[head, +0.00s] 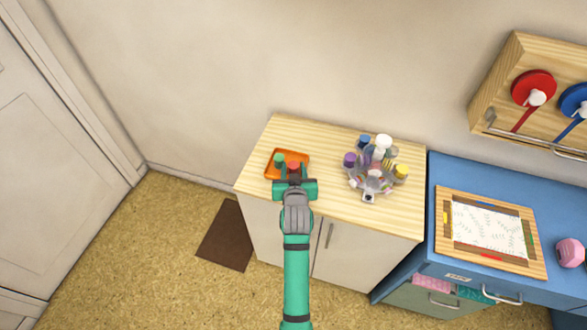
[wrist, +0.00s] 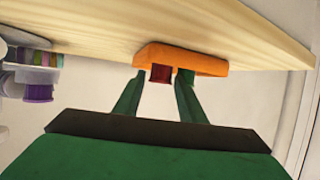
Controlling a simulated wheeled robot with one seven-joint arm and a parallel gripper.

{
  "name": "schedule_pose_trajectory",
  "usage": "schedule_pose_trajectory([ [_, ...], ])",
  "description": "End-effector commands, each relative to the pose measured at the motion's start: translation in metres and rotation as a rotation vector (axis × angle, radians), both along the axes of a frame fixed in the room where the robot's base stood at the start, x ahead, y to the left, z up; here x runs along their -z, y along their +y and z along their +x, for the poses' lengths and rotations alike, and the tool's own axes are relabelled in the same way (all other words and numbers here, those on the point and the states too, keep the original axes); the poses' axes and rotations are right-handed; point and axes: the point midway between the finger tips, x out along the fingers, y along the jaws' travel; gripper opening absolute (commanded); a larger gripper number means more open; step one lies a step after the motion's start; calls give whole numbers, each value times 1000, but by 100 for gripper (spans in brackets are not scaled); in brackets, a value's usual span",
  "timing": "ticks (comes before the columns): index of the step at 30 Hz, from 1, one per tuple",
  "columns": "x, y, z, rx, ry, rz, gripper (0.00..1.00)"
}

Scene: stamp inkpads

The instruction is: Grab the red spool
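A small red spool (head: 293,166) sits in an orange tray (head: 303,154) on the wooden cabinet top. In the wrist view the red spool (wrist: 161,74) shows dark red at the orange tray (wrist: 212,66), between my fingertips. My gripper (head: 294,178) is at the tray's near edge in the head view and covers part of it. In the wrist view my gripper (wrist: 158,84) has its two green fingers apart, with a gap beside the spool. A green spool (head: 280,160) is beside the red one; it also shows behind the right finger in the wrist view (wrist: 187,74).
A round grey organizer (head: 371,181) with several bottles and spools stands to the right on the cabinet top (head: 330,140). A blue desk (head: 450,178) with a framed board (head: 505,256) is farther right. Red (head: 533,86) and blue ribbon reels hang on the wall rack.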

Motion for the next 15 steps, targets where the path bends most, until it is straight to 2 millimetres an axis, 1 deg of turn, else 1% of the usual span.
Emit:
schedule_pose_trajectory([
  [1, 0, 0, 0, 0, 0, 0, 24],
  [2, 0, 0, 0, 0, 0, 0, 17],
  [3, 0, 0, 0, 0, 0, 0, 7],
  [11, 0, 0, 0, 0, 0, 0, 7],
  [15, -4, 0, 0, 0, 0, 0, 7],
])
